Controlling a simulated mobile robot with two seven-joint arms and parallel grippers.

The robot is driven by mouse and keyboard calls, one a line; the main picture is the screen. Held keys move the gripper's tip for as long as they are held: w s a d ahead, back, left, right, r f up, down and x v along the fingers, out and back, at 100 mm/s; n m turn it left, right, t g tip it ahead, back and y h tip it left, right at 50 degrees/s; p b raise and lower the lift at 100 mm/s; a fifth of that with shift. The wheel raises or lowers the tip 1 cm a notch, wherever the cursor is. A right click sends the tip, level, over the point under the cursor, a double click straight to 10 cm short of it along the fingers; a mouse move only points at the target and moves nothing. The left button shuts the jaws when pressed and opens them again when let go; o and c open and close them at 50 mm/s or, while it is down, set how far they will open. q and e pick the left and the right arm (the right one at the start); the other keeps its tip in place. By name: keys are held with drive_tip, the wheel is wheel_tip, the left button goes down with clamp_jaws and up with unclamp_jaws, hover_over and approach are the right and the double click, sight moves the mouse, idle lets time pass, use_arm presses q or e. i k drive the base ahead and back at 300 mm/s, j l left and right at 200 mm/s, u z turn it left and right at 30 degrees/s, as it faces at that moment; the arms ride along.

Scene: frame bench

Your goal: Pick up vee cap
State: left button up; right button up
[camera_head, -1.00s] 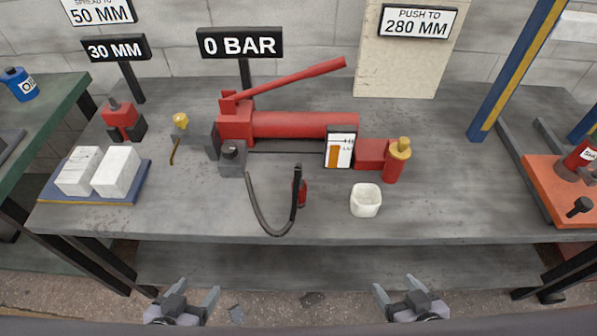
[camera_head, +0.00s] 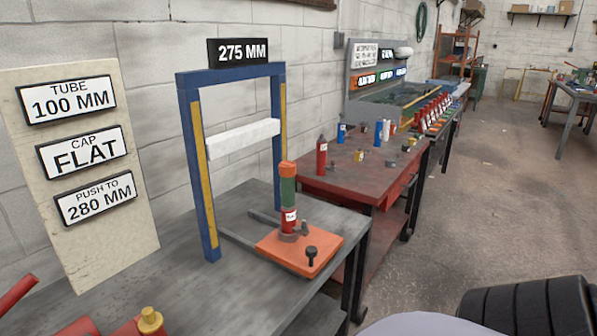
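I cannot pick out a vee cap for certain. Several small pieces stand on the red table (camera_head: 335,183): a yellow one (camera_head: 359,155), a dark one (camera_head: 389,164) and others near its far edge, too small to tell their shape. A sign (camera_head: 83,153) on the pale board at left reads "CAP FLAT". Neither of my grippers is in this view, so what they hold is hidden.
A blue and yellow frame (camera_head: 209,239) stands on the grey bench (camera_head: 190,290), beside an orange plate (camera_head: 272,254) carrying a red and green cylinder (camera_head: 288,197). Red bottles (camera_head: 321,157) stand on the red table. Open floor (camera_head: 440,220) lies between.

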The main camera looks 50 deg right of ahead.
sight(286, 169)
drive_tip(key=z, duration=1.6)
